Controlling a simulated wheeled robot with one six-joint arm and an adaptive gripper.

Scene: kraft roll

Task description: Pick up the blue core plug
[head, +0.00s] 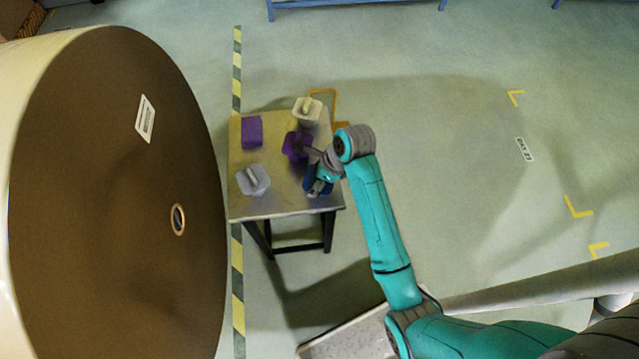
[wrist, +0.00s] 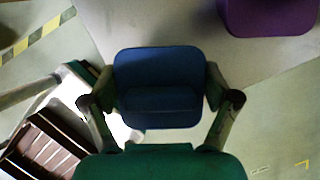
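The blue core plug (wrist: 160,88) fills the middle of the wrist view, a rounded block with a bar across it. In the head view the blue core plug (head: 311,186) shows only in part, near the front right corner of the small table (head: 285,207), partly hidden by my gripper (head: 322,180). In the wrist view the two fingers of my gripper (wrist: 160,92) lie against its left and right sides with no gap that I can see. Whether the plug is clear of the table top is hard to tell.
Purple plug (head: 296,146), white plug (head: 307,110), pale grey plug (head: 253,180) and purple block (head: 251,131) share the table. The purple plug is close by. A huge brown roll (head: 110,200) stands left of the table. Floor to the right is open.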

